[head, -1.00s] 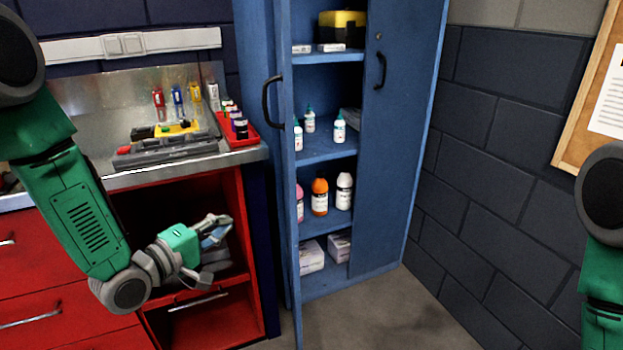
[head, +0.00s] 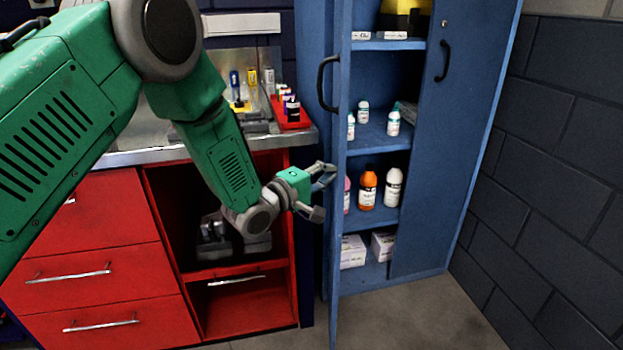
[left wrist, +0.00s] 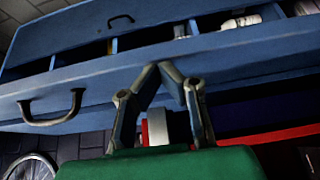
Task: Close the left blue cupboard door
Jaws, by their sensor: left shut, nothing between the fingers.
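The blue cupboard's left door (head: 337,250) stands open, swung out toward me and seen nearly edge-on in the head view. Its black handle (head: 323,84) is on the outer face, on the left side. My left gripper (head: 328,180) is shut and empty, just left of the door and below the handle. In the left wrist view its fingertips (left wrist: 168,72) are close to the blue door (left wrist: 95,85), with the handle (left wrist: 50,108) off to the left. I cannot tell whether they touch the door. My right gripper is out of view.
The cupboard's right door (head: 450,140) appears shut. Shelves hold bottles (head: 368,190) and boxes (head: 353,251). The red drawer bench (head: 95,235) with its metal worktop is left of the cupboard, close to my left arm. A dark block wall (head: 560,170) bounds the right.

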